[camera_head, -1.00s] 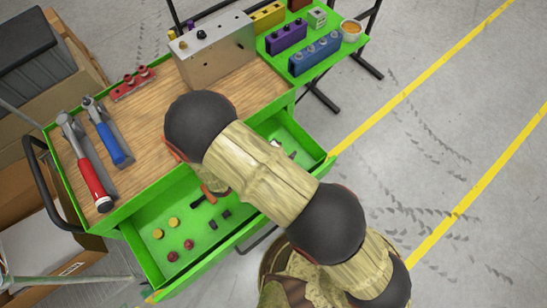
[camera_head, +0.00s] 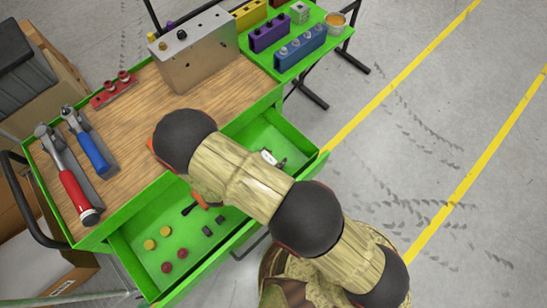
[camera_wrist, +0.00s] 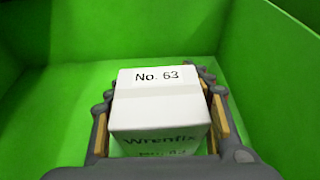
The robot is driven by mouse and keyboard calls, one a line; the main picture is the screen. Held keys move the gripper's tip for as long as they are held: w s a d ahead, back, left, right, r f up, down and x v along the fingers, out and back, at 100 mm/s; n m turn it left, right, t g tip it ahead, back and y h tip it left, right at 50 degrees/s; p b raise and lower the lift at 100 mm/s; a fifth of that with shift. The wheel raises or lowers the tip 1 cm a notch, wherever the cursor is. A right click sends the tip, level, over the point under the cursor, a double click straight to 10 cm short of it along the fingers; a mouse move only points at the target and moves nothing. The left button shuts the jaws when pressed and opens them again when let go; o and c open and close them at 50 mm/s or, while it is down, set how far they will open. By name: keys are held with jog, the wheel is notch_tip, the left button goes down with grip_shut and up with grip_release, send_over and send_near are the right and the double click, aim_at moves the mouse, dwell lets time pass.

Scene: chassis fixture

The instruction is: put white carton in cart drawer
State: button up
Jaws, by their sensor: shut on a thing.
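A white carton (camera_wrist: 160,100) marked "No. 63" and "Wrenfix" fills the middle of the wrist view. My gripper (camera_wrist: 163,88) is shut on it, one finger on each side. Green walls and a green floor surround the carton, as inside a drawer; whether it touches the floor is unclear. In the head view the open green cart drawer (camera_head: 225,242) lies under my arm.
On the wooden cart top (camera_head: 140,120) lie a red-handled tool (camera_head: 75,190), a blue-handled tool (camera_head: 92,150) and a metal box (camera_head: 195,55).

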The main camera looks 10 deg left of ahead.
jog(key=o, duration=1.5)
jog(key=shift+r, duration=0.1)
jog(key=shift+s+a+r+p, duration=0.2)
jog(key=shift+s+p, duration=0.05)
jog(key=shift+p, duration=0.05)
jog(key=p+v, duration=0.3)
jog(key=v, duration=0.8)
jog(key=shift+s+a+p, duration=0.1)
jog(key=shift+s+p, duration=0.05)
jog(key=shift+p, duration=0.15)
